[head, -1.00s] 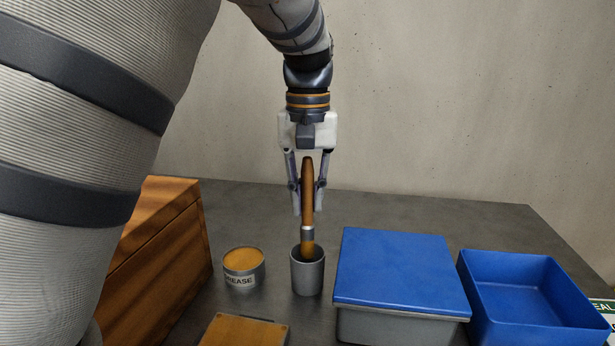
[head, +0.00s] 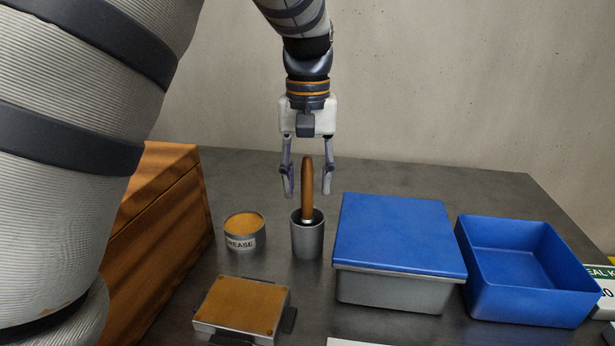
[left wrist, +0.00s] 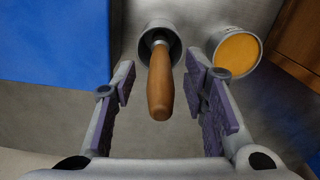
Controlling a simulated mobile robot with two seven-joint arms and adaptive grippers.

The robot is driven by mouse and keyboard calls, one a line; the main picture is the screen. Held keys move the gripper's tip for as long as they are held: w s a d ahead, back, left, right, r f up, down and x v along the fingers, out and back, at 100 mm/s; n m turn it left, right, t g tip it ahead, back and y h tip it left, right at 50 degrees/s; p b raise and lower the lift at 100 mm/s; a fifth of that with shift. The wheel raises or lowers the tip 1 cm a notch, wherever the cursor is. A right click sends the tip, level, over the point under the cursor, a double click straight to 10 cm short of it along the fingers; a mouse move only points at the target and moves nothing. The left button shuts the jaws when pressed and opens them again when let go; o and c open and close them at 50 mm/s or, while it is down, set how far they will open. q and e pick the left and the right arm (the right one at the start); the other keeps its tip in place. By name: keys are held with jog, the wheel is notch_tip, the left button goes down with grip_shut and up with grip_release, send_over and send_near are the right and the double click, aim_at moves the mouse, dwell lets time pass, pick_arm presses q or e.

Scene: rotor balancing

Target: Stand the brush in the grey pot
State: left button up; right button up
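The brush (head: 307,187) stands in the grey pot (head: 307,241), close to upright, with its wooden handle up and its lower end hidden inside. In the left wrist view the brush handle (left wrist: 160,84) points toward the camera out of the grey pot (left wrist: 174,46). My left gripper (head: 308,192) is open, its fingers apart on either side of the handle with gaps to both. It also shows open in the left wrist view (left wrist: 164,95). My right gripper is not in view.
A grease tin (head: 243,232) stands left of the pot, near a wooden box (head: 155,235). A grey box with a blue lid (head: 398,235) and an open blue bin (head: 525,268) stand to the right. A brown-topped plate (head: 240,307) lies in front.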

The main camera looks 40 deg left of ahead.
pick_arm(q)
notch_tip(320, 180, up, 12)
jog(key=shift+r, duration=0.1)
dwell(1.1)
